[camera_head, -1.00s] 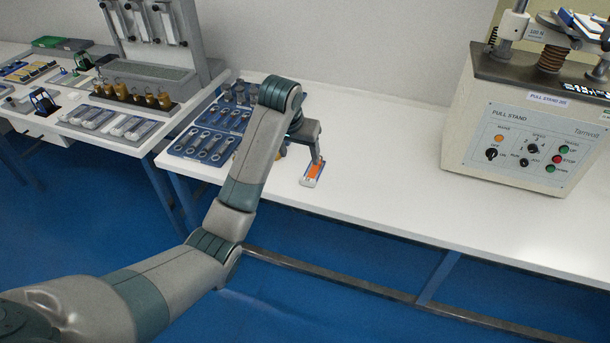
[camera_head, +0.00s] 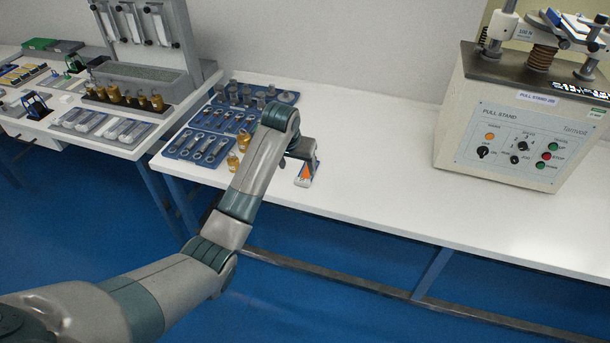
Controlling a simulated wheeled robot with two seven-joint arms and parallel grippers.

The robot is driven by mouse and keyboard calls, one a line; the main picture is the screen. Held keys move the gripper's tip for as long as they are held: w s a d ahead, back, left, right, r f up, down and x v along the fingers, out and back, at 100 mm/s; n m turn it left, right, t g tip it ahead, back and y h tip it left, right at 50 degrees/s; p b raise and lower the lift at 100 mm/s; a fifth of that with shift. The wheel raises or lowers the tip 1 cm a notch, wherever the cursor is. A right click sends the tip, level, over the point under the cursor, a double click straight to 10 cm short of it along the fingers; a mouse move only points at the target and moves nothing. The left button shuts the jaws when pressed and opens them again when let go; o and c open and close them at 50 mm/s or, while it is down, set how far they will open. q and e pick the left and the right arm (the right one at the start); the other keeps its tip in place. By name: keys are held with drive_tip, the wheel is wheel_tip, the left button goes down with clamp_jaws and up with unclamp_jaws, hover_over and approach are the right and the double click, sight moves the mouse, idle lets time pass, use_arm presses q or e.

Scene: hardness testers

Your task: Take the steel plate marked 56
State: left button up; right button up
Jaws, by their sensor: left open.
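My left gripper (camera_head: 304,160) is open, over the front part of the right table. Its fingers are small and partly hidden by my wrist. Just below it is a small flat white piece with an orange mark (camera_head: 305,175); I cannot tell whether they touch. Several flat grey metal-looking pieces (camera_head: 108,125) lie in a tray on the left table. No number 56 is legible on anything, so I cannot tell which piece is the marked plate. My right gripper is not in view.
A blue tray of ring-ended parts (camera_head: 197,148) and two brass weights (camera_head: 233,161) are left of my wrist. A pull stand machine (camera_head: 520,135) stands at the right. The white tabletop (camera_head: 385,165) between is clear. A grey rack (camera_head: 150,45) stands on the left table.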

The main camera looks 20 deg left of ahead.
sight(302, 180)
use_arm(q)
drive_tip(key=x, duration=0.3)
drive_tip(key=shift+w+f+p, duration=0.15)
drive_tip(key=shift+f+p, duration=0.15)
drive_tip(key=shift+w+f, duration=0.15)
drive_tip(key=shift+f, duration=0.15)
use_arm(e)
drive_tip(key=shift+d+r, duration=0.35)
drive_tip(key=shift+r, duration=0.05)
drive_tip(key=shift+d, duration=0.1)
use_arm(q)
drive_tip(key=shift+f, duration=0.1)
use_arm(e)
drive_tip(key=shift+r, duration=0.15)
use_arm(q)
drive_tip(key=shift+w+f, duration=0.15)
drive_tip(key=shift+f, duration=0.1)
drive_tip(key=p+x, duration=0.1)
drive_tip(key=x, duration=0.2)
drive_tip(key=shift+w+d+f, duration=0.1)
drive_tip(key=shift+f, duration=0.1)
drive_tip(key=shift+w+f+p, duration=0.15)
drive_tip(key=shift+f+p, duration=0.15)
drive_tip(key=shift+f, duration=0.15)
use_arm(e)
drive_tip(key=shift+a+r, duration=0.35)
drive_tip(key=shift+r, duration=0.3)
